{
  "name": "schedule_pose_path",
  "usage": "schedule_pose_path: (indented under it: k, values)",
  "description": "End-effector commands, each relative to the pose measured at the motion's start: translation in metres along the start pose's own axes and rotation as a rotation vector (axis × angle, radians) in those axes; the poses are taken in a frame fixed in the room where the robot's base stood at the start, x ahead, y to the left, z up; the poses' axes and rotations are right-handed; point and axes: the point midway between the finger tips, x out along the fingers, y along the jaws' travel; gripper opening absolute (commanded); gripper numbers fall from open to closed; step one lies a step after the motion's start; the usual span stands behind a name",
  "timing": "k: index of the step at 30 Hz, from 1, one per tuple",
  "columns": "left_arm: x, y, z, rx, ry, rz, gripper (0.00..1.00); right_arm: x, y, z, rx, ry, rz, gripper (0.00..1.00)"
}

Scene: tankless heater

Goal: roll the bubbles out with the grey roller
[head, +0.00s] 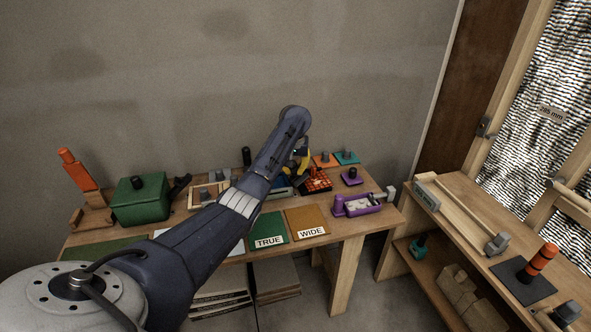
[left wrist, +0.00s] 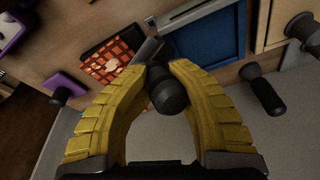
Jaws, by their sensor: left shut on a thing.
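My left gripper (head: 301,155) is over the back of the workbench, mostly hidden behind its own forearm in the head view. In the left wrist view its yellow fingers (left wrist: 163,72) are closed around the dark grey handle (left wrist: 168,97) of a tool. A thin grey part of this tool shows beyond the fingertips; its working end is unclear, so I cannot tell surely that it is the grey roller. An orange-and-black gridded block (left wrist: 112,62) and a blue tray (left wrist: 212,38) lie close beside it. My right gripper is not in view.
A black upright handle (left wrist: 264,91) stands near the gripper. A second bench (head: 470,200) is at right.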

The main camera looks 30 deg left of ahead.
Motion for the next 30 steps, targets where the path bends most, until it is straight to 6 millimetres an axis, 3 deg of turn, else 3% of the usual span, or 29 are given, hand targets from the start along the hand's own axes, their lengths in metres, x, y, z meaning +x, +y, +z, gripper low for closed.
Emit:
schedule_pose_path:
  k: [1, 18, 30]
  values:
    - [-0.003, -0.009, -0.001, -0.001, -0.003, -0.018, 0.0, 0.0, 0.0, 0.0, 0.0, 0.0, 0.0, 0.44]
    - [-0.049, -0.004, -0.012, 0.0, 0.003, -0.005, 0.0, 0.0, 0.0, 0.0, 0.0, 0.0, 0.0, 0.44]
    - [-0.053, -0.004, -0.013, 0.0, 0.003, -0.004, 0.0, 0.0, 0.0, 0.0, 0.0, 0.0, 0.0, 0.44]
